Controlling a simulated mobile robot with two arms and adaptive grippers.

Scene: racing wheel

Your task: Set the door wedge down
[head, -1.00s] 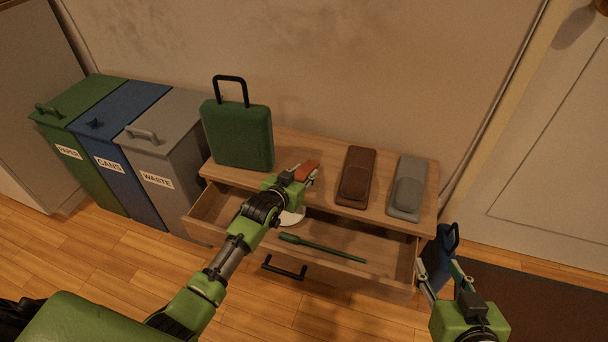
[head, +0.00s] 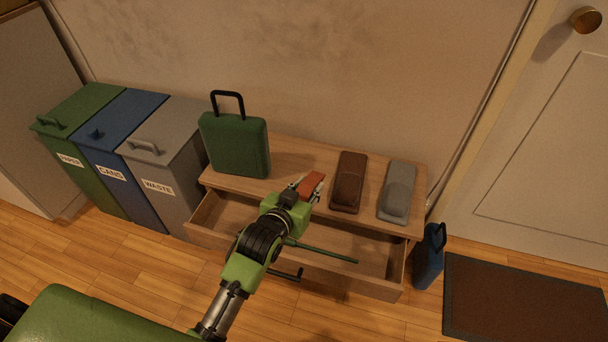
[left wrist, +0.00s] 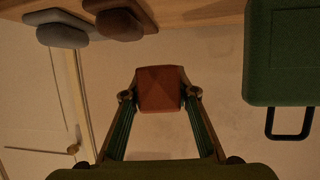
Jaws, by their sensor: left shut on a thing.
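The door wedge is a small orange-red block (head: 311,183). It is held between the fingertips of my left gripper (head: 308,188), which is shut on it. In the head view it appears over the front part of the cabinet top, between the green case and the brown slipper; I cannot tell how far above the surface it is. In the left wrist view the wedge (left wrist: 160,88) sits between the two fingertips (left wrist: 158,96), with its tapered faces visible. My right gripper is not in view.
The wooden cabinet top (head: 289,158) holds a green case (head: 235,146), a brown slipper (head: 347,184) and a grey slipper (head: 397,193). Below, an open drawer (head: 220,212) holds a green stick (head: 325,251). A blue bottle-like item (head: 430,257) stands right; bins (head: 165,150) stand left.

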